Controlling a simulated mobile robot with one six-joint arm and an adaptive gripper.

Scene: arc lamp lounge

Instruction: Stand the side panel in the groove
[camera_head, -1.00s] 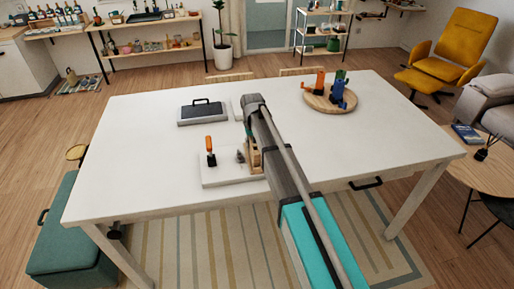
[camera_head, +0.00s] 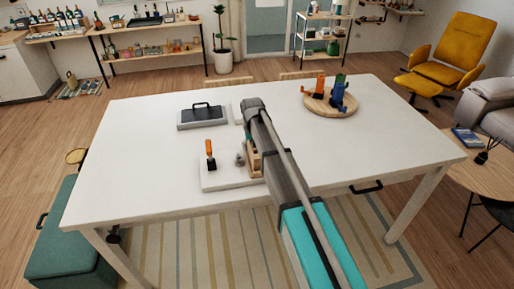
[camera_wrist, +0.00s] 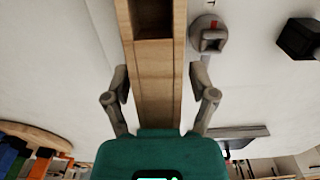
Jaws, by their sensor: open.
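A pale wooden piece (camera_wrist: 158,75) with a dark rectangular recess at its upper end runs between my fingers in the wrist view. In the head view the wooden piece (camera_head: 254,162) stands at the right end of a white board (camera_head: 228,180), partly hidden by my arm. I cannot tell whether it is the side panel or the grooved part. My gripper (camera_wrist: 160,82) is open, with one finger on each side of the wood and gaps showing. In the head view my fingers are hidden behind the arm.
An orange-handled clamp (camera_head: 210,155) and a grey knob (camera_wrist: 208,36) sit on the board. A grey case (camera_head: 202,117) with a black handle lies behind. A round wooden tray (camera_head: 328,108) holds orange and blue items. The table's left and right sides are clear.

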